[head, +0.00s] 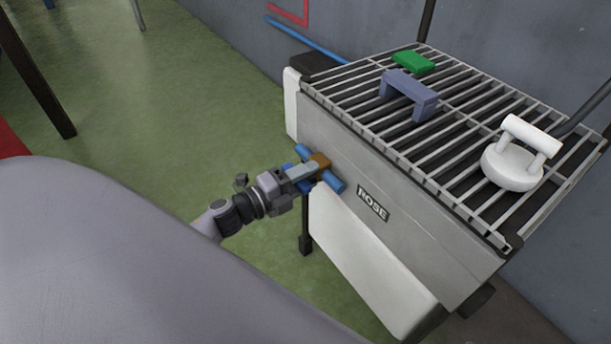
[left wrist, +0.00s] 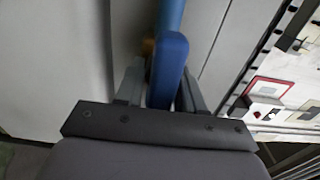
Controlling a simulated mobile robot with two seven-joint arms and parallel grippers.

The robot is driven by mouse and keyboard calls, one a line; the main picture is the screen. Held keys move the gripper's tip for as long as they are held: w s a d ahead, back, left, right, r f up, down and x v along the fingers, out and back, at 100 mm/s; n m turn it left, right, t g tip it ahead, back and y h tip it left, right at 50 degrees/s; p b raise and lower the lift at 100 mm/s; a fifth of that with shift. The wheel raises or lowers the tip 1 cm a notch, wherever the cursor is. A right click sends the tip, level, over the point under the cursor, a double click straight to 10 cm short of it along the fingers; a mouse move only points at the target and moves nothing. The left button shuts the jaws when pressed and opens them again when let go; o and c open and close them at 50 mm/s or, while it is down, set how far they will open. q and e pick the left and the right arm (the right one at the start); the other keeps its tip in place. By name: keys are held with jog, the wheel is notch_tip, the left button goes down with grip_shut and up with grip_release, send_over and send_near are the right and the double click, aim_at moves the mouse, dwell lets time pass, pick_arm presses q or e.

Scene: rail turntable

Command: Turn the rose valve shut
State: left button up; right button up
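The rose valve (head: 333,182) is a blue cross handle with a brown hub, on the front face of a grey cabinet above a white slanted panel. A dark plate lettered ROSE (head: 373,204) is to its right. My left gripper (head: 312,167) is at the handle, its fingers reaching over the hub area. In the left wrist view a blue spoke (left wrist: 168,70) stands between the two fingers (left wrist: 160,82), with a bit of the brown hub behind. The spoke nearly fills the gap; whether both fingers press on it is unclear. My right gripper is out of view.
A slatted grate (head: 470,150) tops the cabinet. On it are a green block (head: 413,62), a blue-grey bridge-shaped handle (head: 408,92) and a white round piece with a bar grip (head: 513,165). Green floor (head: 170,110) is open to the left; a grey wall stands behind.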

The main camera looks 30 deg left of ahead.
pick_arm(q)
jog(key=shift+o, duration=0.5)
jog(key=shift+s+d+f, duration=0.1)
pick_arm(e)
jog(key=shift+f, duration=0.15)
pick_arm(q)
jog(key=v, duration=0.7)
jog(key=shift+p, duration=0.45)
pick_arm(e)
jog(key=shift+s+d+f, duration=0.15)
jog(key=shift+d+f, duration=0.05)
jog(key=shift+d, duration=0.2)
pick_arm(q)
jog(key=shift+s, duration=0.1)
